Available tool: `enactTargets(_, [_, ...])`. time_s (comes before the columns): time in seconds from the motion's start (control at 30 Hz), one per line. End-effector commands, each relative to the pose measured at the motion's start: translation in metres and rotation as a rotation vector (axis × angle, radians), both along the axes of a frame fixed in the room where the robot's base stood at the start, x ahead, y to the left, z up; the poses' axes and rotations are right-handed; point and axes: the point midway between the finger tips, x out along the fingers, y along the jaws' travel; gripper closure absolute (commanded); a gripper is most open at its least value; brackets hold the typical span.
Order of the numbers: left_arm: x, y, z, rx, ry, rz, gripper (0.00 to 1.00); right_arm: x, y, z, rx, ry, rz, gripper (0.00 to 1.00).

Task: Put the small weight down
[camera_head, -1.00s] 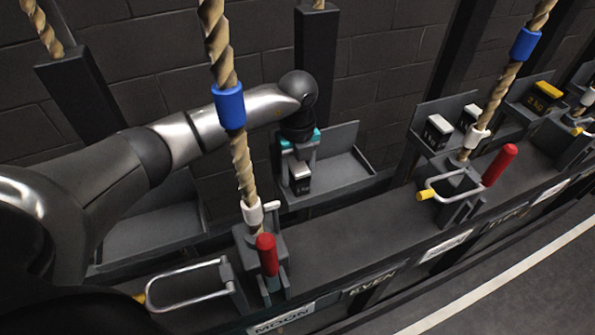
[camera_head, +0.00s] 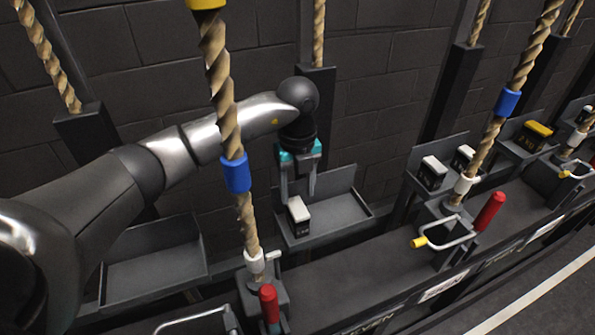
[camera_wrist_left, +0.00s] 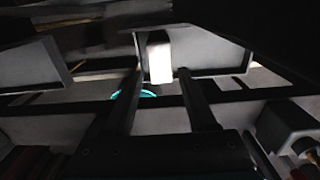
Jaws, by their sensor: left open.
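The small weight (camera_head: 299,217), a dark block with a white top, stands in a shallow grey tray (camera_head: 345,208) against the wall. My left gripper (camera_head: 298,190) is open, with its fingertips just above and around the level of the weight's top. In the left wrist view the weight's pale top (camera_wrist_left: 159,58) shows between and beyond the two spread fingers (camera_wrist_left: 160,72). The weight appears to rest on the tray floor. My right gripper is not in view.
A rope with a blue sleeve (camera_head: 237,173) hangs in front of my left arm, above a red handle (camera_head: 269,303). An empty tray (camera_head: 155,270) is at left. Two white-topped weights (camera_head: 433,173) and a yellow-topped weight (camera_head: 533,136) stand in trays to the right.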

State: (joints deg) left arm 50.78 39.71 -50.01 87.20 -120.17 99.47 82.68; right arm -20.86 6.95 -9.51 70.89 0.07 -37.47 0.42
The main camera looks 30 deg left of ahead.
Motion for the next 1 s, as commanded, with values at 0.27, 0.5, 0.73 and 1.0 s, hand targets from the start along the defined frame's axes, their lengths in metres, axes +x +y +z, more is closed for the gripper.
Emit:
enactTargets(0.27, [0.000,0.000,0.029,0.001,-0.001,0.000,0.43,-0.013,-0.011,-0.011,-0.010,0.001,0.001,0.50])
enactTargets(0.5, [0.000,0.000,0.035,-0.001,0.001,0.000,0.43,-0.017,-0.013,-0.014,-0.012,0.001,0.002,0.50])
enactTargets(0.73, [0.000,0.000,0.034,-0.001,0.001,0.000,0.43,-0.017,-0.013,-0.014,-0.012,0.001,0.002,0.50])
enactTargets(1.0, [0.000,0.000,0.034,-0.001,0.001,0.000,0.43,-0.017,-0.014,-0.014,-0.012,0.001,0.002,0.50])
